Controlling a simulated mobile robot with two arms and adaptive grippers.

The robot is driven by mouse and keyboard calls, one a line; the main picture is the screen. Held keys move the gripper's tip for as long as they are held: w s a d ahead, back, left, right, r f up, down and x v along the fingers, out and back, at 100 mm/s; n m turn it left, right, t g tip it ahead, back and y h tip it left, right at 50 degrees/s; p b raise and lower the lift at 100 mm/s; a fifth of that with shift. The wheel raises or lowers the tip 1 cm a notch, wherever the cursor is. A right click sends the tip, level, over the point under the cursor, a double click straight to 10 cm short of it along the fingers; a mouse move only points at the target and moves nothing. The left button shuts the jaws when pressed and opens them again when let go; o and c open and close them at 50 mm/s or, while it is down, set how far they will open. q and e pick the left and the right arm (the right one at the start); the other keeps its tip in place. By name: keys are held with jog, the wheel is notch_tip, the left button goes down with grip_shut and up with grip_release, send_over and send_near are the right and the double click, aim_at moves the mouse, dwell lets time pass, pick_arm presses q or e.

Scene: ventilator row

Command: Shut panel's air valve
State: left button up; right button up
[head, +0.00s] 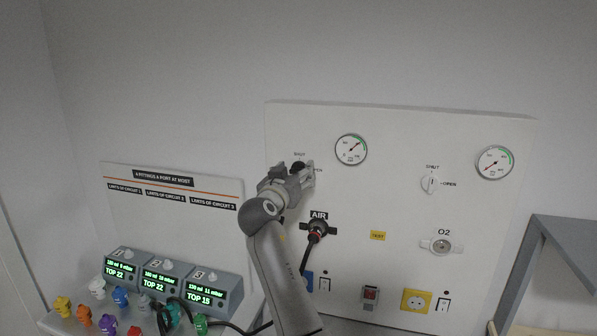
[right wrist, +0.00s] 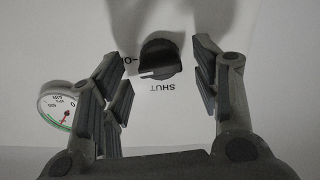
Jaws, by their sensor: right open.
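The air valve is a black knob (right wrist: 160,55) on the wall panel (head: 385,275). In the right wrist view it sits between my open fingers, with gaps on both sides. A pale line runs roughly sideways along its lower edge. The word SHUT shows below it and a partly hidden OPEN to its left, both upside down. In the head view the knob (head: 298,166) is mostly covered by my right gripper (head: 305,174), which is open in front of it. My left gripper is out of view.
A gauge (head: 351,149) is right of the knob. Below are the AIR outlet (head: 317,229) with a black hose, and a yellow label (head: 378,235). The O2 valve (head: 430,183) is further right. Numbered boxes (head: 213,292) and coloured fittings stand lower left. A grey shelf (head: 560,250) is at right.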

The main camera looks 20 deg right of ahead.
jog(key=shift+s+a+r, duration=0.1)
jog(key=shift+a, duration=0.1)
jog(key=shift+c, duration=1)
jog(key=c, duration=0.8)
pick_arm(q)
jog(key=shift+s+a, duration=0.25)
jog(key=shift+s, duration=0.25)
